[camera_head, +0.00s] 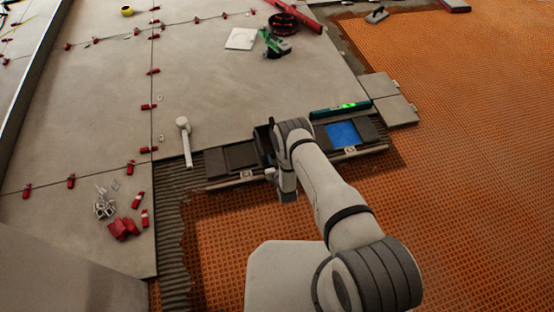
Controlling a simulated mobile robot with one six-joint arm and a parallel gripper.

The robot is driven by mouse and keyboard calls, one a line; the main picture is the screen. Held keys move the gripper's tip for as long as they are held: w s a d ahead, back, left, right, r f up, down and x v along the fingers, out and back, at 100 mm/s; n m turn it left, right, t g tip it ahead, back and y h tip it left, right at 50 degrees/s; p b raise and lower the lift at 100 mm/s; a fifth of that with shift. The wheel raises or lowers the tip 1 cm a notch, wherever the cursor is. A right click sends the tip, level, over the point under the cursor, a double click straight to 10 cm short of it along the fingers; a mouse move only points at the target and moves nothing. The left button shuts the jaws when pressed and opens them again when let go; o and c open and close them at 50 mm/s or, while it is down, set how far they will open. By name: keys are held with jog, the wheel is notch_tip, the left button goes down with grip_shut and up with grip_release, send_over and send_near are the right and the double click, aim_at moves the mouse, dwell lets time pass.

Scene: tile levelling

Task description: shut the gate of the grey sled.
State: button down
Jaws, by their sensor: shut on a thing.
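The grey sled (222,181) is a long, low frame with dark panels. It lies along the edge of the large grey tiles, beside the orange matting. A bright blue patch (343,133) shows inside its right part. My gripper (266,145) is down at the middle of the sled, mostly hidden by my own wrist. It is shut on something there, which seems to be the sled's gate. The fingertips, the gate's outline and how far the gate stands open cannot be made out.
A green-lit level (340,109) lies just behind the sled. A white-handled mallet (185,143) lies to its left. Red wedges (122,229) and white clips (104,206) are scattered on the left tile. Small grey tiles (395,110) lie to the right. Orange matting (460,180) is clear at right.

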jog(key=shift+d, duration=0.15)
jog(key=c, duration=1.3)
grip_release()
jog(key=shift+p+v, duration=1.4)
jog(key=shift+v, duration=2.5)
